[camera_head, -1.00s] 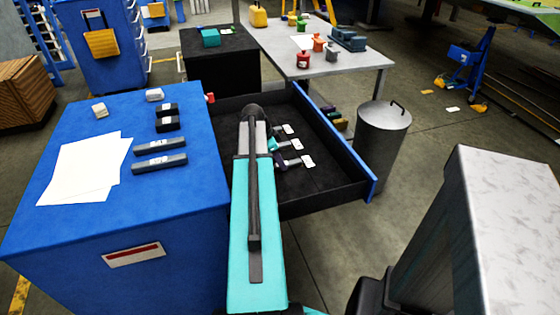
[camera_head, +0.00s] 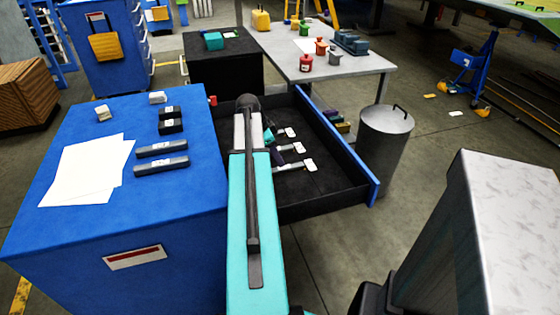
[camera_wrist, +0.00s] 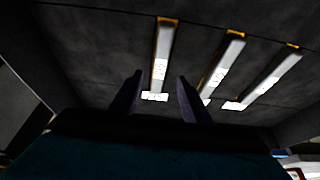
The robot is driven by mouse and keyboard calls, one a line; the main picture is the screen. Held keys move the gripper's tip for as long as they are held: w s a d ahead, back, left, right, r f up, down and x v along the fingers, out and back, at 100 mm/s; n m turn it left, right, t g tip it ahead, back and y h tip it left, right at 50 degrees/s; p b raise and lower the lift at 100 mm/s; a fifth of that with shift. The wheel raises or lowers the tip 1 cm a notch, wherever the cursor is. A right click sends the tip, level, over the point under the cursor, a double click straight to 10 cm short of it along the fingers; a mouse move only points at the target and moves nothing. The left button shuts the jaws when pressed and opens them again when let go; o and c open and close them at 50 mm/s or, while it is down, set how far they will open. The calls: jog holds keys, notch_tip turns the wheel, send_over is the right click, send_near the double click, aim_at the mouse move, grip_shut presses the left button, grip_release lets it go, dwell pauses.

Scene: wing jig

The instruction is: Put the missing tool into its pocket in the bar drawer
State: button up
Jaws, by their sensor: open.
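The drawer (camera_head: 330,195) stands open from the blue cabinet, with a dark floor. Several light bars with white labels lie in it; three show in the wrist view: a left bar (camera_wrist: 162,55), a middle bar (camera_wrist: 222,62) and a right bar (camera_wrist: 268,75), each with a yellow end. My gripper (camera_wrist: 160,77) is open and empty over the drawer, its dark fingers on either side of the left bar's near end; I cannot tell the height gap. In the head view my arm hides most of the gripper. Two grey labelled bars (camera_head: 162,149) (camera_head: 161,164) lie on the cabinet top.
The blue cabinet top (camera_head: 185,200) also holds white papers (camera_head: 85,172), two black blocks (camera_head: 171,126) and small pale blocks. A grey bin (camera_head: 386,140) stands right of the drawer. A grey table (camera_head: 350,66) with coloured parts is behind.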

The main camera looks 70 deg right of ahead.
jog(key=v, duration=0.8)
dwell(0.4)
